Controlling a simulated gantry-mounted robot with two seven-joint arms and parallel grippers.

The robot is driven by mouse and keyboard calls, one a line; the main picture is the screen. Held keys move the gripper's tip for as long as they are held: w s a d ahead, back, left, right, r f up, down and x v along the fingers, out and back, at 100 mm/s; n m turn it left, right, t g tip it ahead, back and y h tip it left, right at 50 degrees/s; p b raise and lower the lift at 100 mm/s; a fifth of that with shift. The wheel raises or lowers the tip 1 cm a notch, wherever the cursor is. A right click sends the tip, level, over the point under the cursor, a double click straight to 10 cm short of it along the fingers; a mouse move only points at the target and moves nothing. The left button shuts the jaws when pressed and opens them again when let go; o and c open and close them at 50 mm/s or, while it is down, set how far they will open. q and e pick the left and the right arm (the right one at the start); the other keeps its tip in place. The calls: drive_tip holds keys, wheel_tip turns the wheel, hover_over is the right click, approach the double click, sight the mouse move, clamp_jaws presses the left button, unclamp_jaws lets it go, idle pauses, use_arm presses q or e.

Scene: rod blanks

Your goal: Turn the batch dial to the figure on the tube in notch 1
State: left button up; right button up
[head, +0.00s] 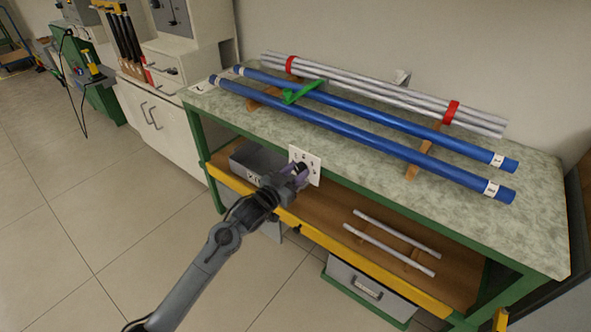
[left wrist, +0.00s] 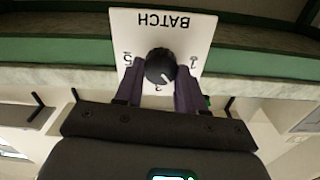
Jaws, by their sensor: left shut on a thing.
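My left gripper (head: 293,178) is shut on the black batch dial (left wrist: 160,66), its purple fingers on both sides of the knob. The dial sits on a white plate (head: 314,163) on the front of the bench; the plate, marked BATCH, appears upside down in the left wrist view (left wrist: 195,27). The dial's white mark points down and right in that view, with figures around it. Two blue tubes, front (head: 350,133) and rear (head: 390,124), lie on the bench top with white labels near their ends. The label figures and notch numbers are too small to read. My right gripper is not in view.
A bundle of grey rods (head: 370,88) with red bands lies behind the tubes. A green piece (head: 300,92) sits by the tubes. Two thin rods (head: 398,233) lie on the lower shelf. A grey bin (head: 247,158) stands left of the plate.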

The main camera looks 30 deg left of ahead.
use_arm(q)
drive_tip(key=m+p, duration=0.4)
drive_tip(key=shift+d+r, duration=0.1)
drive_tip(key=shift+r, duration=0.1)
drive_tip(key=shift+f+m+p, duration=0.2)
drive_tip(key=shift+m+p, duration=1.15)
drive_tip(key=shift+m, duration=0.45)
drive_tip(key=o, duration=1)
drive_tip(key=shift+o, duration=0.2)
drive_tip(key=shift+s, duration=0.1)
drive_tip(key=shift+s+p, duration=0.4)
drive_tip(key=shift+s, duration=0.1)
drive_tip(key=s+a+p, duration=0.1)
drive_tip(key=s+p, duration=0.2)
drive_tip(key=s, duration=0.6)
drive_tip(key=shift+s, duration=0.3)
